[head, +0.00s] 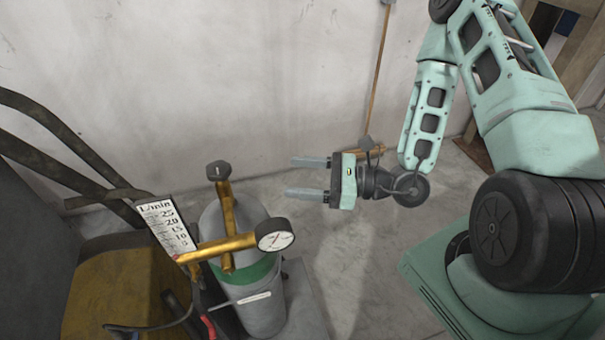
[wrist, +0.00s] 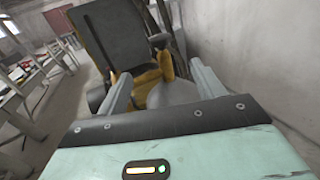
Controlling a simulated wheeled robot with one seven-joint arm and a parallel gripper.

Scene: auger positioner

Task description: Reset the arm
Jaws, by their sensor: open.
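My arm is mint green and bends down from the upper right of the head view. My gripper (head: 308,177) is open and empty, its two grey fingers pointing left. It is in the air to the right of the gas cylinder (head: 262,303) and apart from it. In the wrist view, my gripper's fingers (wrist: 158,85) stand apart, with the cylinder's grey top (wrist: 172,95) and yellow valve fitting (wrist: 166,66) beyond and between them.
The cylinder carries a round gauge (head: 275,235) and a flow scale (head: 167,227). A yellow-seated chair (head: 110,290) stands at left. A wall (head: 250,80) is behind. Bare floor (head: 370,260) lies below my gripper. Tables (wrist: 35,95) show at left in the wrist view.

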